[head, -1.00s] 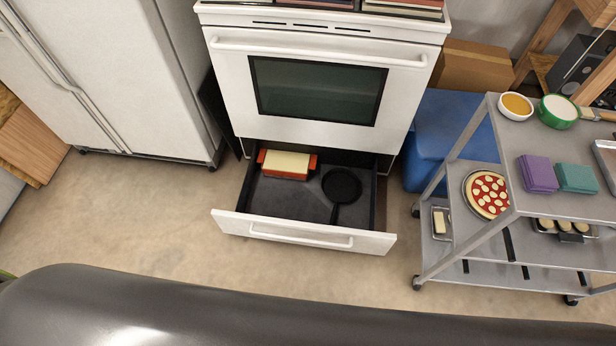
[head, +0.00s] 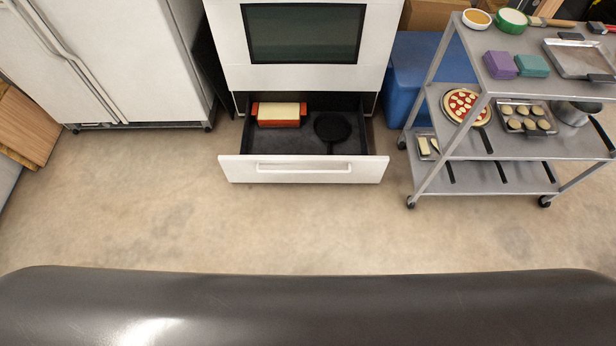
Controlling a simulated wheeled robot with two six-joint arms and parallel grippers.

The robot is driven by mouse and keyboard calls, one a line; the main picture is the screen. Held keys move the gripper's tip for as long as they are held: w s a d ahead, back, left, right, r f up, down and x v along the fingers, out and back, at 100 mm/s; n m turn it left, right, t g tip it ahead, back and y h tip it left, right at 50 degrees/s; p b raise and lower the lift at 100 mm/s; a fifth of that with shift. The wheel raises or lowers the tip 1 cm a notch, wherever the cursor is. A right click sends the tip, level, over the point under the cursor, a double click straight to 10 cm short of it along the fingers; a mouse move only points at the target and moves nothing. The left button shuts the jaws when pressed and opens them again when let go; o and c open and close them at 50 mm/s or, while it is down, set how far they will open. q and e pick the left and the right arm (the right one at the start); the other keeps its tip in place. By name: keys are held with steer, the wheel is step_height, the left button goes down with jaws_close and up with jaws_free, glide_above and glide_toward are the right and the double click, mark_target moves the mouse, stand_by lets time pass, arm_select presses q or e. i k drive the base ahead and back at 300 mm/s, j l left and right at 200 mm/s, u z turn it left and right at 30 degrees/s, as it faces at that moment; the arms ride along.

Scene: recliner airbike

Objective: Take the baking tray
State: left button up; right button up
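An empty grey metal baking tray (head: 580,58) with black handles lies on the top shelf of the cart at the right, partly cut by the picture edge. A second metal tray (head: 517,131) with several round pale pieces of food in it lies on the shelf below, beside a pizza. A small tray (head: 425,156) with pale sticks lies at the left of the cart on a lower shelf. Neither of my grippers is in view.
The drawer (head: 225,170) under the white oven is open, with a red dish (head: 279,122) and black pan (head: 332,128) inside. A fridge (head: 120,50) stands left. The floor in the middle is clear. A dark rounded surface (head: 300,305) fills the bottom edge.

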mark_target(575, 56)
steer(key=z, duration=0.4)
steer(key=k+j+z, duration=0.1)
steer(key=z, duration=0.25)
steer(key=k+z, duration=0.1)
steer(key=z, duration=0.65)
steer(key=i+l, duration=0.05)
